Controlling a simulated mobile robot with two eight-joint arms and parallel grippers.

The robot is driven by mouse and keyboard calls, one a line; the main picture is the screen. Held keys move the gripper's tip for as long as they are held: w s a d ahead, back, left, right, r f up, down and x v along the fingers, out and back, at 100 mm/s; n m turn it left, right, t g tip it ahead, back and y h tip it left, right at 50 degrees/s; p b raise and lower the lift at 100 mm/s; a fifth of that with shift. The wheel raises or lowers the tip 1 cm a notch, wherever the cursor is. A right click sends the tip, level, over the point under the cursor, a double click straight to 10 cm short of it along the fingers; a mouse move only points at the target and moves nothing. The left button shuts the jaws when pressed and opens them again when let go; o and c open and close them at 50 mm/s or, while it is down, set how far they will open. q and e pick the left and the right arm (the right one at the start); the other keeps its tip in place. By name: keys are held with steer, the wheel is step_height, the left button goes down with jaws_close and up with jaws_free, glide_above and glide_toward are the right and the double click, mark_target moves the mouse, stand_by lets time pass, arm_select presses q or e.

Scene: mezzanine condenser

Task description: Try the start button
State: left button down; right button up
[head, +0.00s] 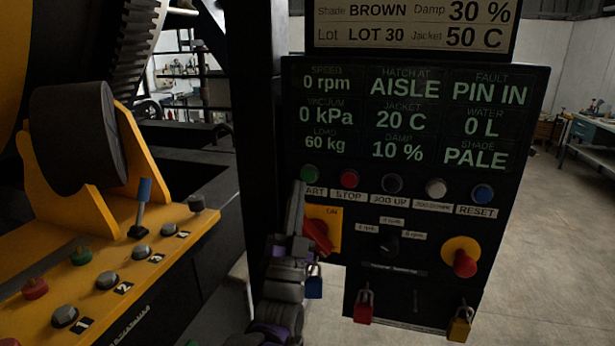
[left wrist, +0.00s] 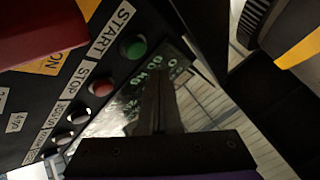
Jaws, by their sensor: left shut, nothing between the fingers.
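The green start button (head: 310,173) is at the left end of the button row on the black control panel (head: 420,270). It also shows in the left wrist view (left wrist: 133,46), above and left of my fingertips. The START label is partly hidden by my left gripper (head: 298,190). That gripper points up, shut and empty, with its tip just below and left of the button. In the left wrist view its closed fingers (left wrist: 157,85) show no contact with the button. The display (head: 400,115) reads 0 rpm and fault PIN IN. My right gripper is not in view.
Red stop (head: 349,178), two jog buttons and blue reset (head: 482,193) continue the row. A red rotary handle (head: 318,234) on a yellow plate is close beside my gripper. A red emergency knob (head: 464,263) and padlocks are lower. A yellow console (head: 150,235) stands left.

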arm_select(q)
steer(key=s, duration=0.1)
steer(key=s+a, duration=0.1)
steer(key=shift+s, duration=0.4)
stand_by(0.3)
steer(key=s+a+f+n+g+y, duration=0.25)
steer(key=a+f+g, duration=0.3)
steer(key=f, duration=0.55)
steer(key=s+a+f+n+g+y, duration=0.15)
steer(key=s+a+f+g, duration=0.35)
steer(key=f, duration=0.5)
steer(key=s+a+f+n+g, duration=0.3)
steer(key=s+f+g, duration=0.2)
steer(key=s+f, duration=0.3)
steer(key=s+a+f+n+g+y, duration=0.1)
steer(key=s+a+f+n+g, duration=0.1)
steer(key=s+f+g, duration=0.3)
steer(key=s+a+f, duration=0.1)
steer(key=s+f, duration=0.3)
steer(key=s, duration=0.1)
steer(key=shift+s+a+f+n+y, duration=0.15)
steer(key=shift+f+n+y, duration=0.15)
steer(key=shift+n, duration=0.1)
